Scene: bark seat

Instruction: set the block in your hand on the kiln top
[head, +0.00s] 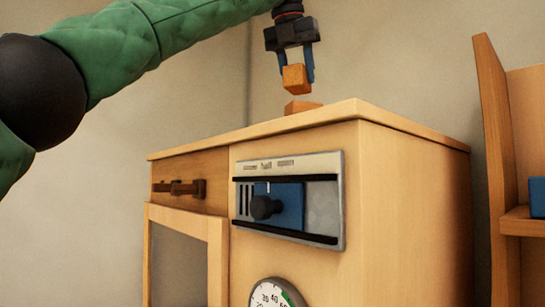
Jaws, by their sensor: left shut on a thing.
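My left gripper (296,66) hangs over the kiln top, pointing down, with its two blue fingers shut on an orange wooden block (296,79). The held block is tilted a little. A second orange block (302,107) rests on the kiln top (352,106), just below the held one, with a narrow gap between them in the picture. The kiln (415,210) is a pale wooden cabinet seen from below its top, so most of the top surface is hidden. My right gripper is not in view.
The kiln front has a metal panel (325,205) with a black knob (264,207), a drawer with a brown handle (180,188), and a dial gauge (273,295). A wooden shelf (520,222) with a blue object (537,197) stands at right. Plain walls are behind.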

